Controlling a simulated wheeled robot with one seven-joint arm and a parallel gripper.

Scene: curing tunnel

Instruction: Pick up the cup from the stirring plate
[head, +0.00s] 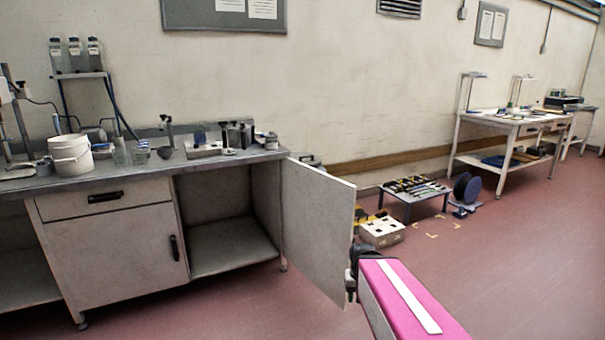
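The cup and the stirring plate are too small to tell for sure. A pale flat device (203,150) with a small dark item on it stands on the grey bench's right half. Another pale flat base (17,173) with an upright stand is at the bench's far left. My pink arm with a white stripe comes in from the bottom right. My black gripper (352,280) is low, at the free edge of the open cabinet door (318,225), well away from the bench top. Its fingers are mostly hidden, and I cannot tell whether it touches the door.
A white bucket (70,156) and several small items stand on the bench (110,178). The cabinet bay (232,258) behind the open door looks empty. A low table (412,196), a white box (381,231) and a dark reel (467,188) stand beyond. The red floor at right is clear.

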